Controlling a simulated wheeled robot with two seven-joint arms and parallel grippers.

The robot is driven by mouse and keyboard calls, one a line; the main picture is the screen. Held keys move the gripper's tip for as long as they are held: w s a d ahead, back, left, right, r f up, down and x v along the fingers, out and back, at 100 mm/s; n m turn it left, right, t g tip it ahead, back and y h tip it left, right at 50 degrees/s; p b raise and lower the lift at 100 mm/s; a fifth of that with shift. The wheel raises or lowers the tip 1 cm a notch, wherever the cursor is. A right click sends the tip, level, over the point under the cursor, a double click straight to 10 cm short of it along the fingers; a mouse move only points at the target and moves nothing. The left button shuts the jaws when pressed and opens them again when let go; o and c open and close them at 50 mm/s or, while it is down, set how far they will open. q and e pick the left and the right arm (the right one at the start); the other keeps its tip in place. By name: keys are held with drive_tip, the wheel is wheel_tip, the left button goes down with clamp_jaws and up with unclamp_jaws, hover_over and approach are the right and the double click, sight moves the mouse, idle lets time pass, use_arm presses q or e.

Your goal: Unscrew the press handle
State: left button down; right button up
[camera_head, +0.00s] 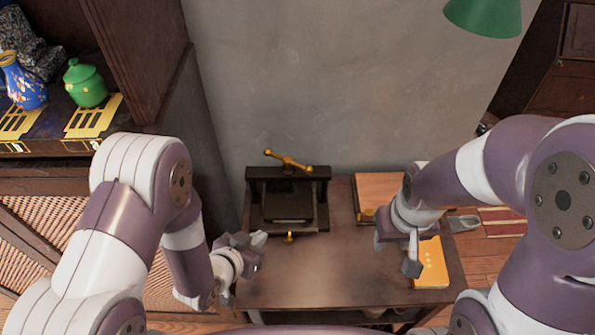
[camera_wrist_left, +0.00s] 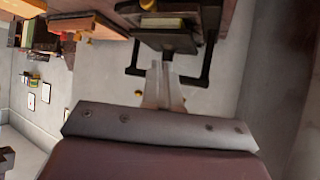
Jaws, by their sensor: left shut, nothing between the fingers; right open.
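The black press (camera_head: 321,188) stands at the back left of the wooden table, against the wall. Its brass press handle (camera_head: 288,161) lies crosswise on top of the frame. A small brass knob (camera_head: 290,237) shows at the press's front. My left gripper (camera_head: 258,241) is shut and empty, in front and left of the press, apart from the handle. In the left wrist view its fingers (camera_wrist_left: 163,84) are together, with the press frame (camera_wrist_left: 203,64) beyond them. My right gripper (camera_head: 396,254) is open and empty at the table's right side, well away from the press.
An orange book (camera_head: 431,264) lies by my right gripper. A wooden board (camera_head: 378,188) lies right of the press. The table's front middle (camera_head: 320,285) is clear. A shelf at the left holds a green jar (camera_head: 85,84) and a blue vase (camera_head: 22,82). A green lamp shade (camera_head: 484,14) hangs above.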

sight(288, 163)
use_arm(q)
wheel_tip(288, 163, up, 7)
drive_tip(key=w+d+t+h, duration=0.2)
drive_tip(key=w+t, duration=0.1)
drive_tip(key=t, duration=0.1)
drive_tip(key=p+x, duration=0.1)
drive_tip(key=x, duration=1.2)
drive_tip(key=shift+w+d+r+p, duration=0.15)
drive_tip(key=shift+d+r+p, duration=0.05)
drive_tip(key=shift+d+p, duration=0.1)
